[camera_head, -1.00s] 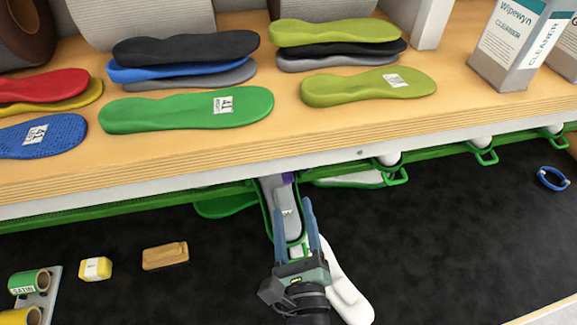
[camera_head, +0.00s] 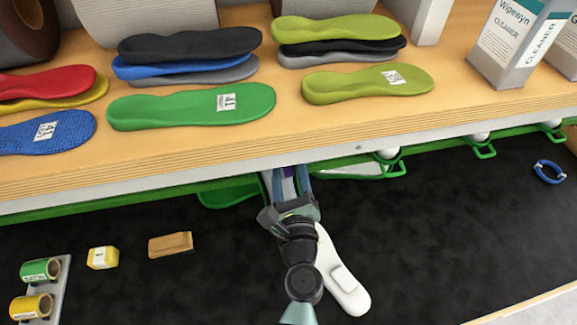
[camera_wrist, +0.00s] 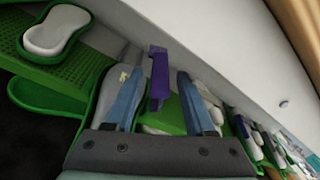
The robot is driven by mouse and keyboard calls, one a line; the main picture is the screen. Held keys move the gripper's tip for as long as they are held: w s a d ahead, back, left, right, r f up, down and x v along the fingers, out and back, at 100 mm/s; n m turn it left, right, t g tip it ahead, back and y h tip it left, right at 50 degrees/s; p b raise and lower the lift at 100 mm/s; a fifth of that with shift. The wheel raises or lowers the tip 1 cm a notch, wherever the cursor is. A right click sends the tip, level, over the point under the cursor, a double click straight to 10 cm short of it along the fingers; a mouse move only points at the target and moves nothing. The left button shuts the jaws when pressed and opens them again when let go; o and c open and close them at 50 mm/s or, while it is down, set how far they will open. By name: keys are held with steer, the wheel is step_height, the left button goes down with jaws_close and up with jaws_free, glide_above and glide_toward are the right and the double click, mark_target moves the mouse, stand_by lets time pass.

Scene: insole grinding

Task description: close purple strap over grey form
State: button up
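The purple strap (camera_wrist: 158,76) stands upright between my gripper's two blue fingers in the wrist view, apart from both as far as I can tell. In the head view only a small purple bit (camera_head: 288,172) shows near the shelf edge. My gripper (camera_wrist: 157,88) is open, its fingers spread on either side of the strap; in the head view it (camera_head: 287,178) reaches in under the shelf edge. The grey form (camera_wrist: 112,84) lies behind and beside the left finger, in a green holder (camera_wrist: 88,98). Part of the form is hidden by my fingers.
A wooden shelf (camera_head: 330,128) with insoles overhangs the work area. Green holders (camera_head: 396,165) line the rail below it. A white form (camera_head: 345,285) lies right of my arm on the black surface. A wooden block (camera_head: 170,245) and yellow block (camera_head: 103,258) lie left.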

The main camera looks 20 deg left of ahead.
jaws_close()
stand_by(1.2)
